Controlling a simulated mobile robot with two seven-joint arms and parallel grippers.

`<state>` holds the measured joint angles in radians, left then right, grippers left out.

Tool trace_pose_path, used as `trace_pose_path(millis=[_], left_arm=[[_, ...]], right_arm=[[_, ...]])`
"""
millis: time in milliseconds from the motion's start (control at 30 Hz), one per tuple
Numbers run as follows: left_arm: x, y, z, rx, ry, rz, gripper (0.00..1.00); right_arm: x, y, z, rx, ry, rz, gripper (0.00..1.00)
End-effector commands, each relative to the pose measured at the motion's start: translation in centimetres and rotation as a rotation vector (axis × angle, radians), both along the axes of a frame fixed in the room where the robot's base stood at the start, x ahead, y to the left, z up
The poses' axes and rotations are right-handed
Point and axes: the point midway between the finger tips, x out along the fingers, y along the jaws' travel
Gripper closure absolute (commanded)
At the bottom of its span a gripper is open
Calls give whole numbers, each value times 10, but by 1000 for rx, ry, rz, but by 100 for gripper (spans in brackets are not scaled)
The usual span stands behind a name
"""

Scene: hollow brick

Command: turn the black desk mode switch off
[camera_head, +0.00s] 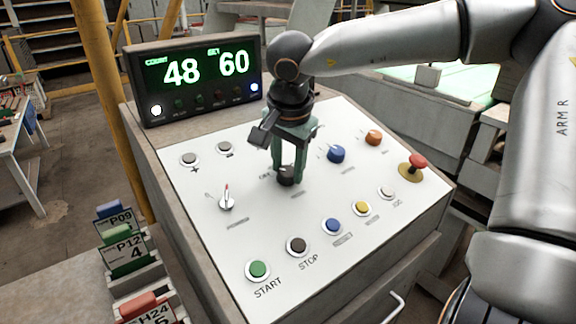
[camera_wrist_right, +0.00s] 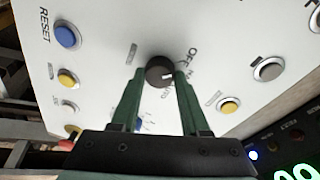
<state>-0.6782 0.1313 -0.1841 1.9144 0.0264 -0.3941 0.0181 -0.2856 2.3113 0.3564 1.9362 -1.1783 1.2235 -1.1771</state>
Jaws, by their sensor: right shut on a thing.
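The black switch knob (camera_head: 286,175) sits on the sloped white panel (camera_head: 330,205), right of centre at the panel's middle row. My right gripper (camera_head: 287,170) reaches down from above with its green fingers shut on the knob. In the right wrist view the round black knob (camera_wrist_right: 159,69) lies between the fingertips (camera_wrist_right: 158,76). A short white mark on it points right, below the printed letters OFF. Which position it stands at I cannot tell for sure. The fingers hide parts of the other printing. My left gripper is not in view.
A blue knob (camera_head: 336,154), an orange knob (camera_head: 373,138) and a red mushroom button (camera_head: 417,162) stand right of my gripper. A pointer switch (camera_head: 227,200) is at left. Push buttons, such as green START (camera_head: 258,269), line the front. A display (camera_head: 195,80) stands behind.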

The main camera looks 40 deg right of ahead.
Motion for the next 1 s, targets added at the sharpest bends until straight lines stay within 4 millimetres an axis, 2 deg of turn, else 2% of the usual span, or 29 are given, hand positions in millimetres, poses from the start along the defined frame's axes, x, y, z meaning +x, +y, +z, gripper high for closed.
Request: trace_pose_path(millis=[300, 767, 800, 1000], left_arm=[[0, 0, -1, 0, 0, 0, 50], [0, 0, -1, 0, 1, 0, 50], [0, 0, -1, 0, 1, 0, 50], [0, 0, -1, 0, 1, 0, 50]], right_arm=[[0, 0, 0, -27, 4, 89, 100], [0, 0, 0, -31, 4, 103, 100], [0, 0, 0, -31, 4, 103, 51], [0, 0, 0, -29, 4, 101, 29]])
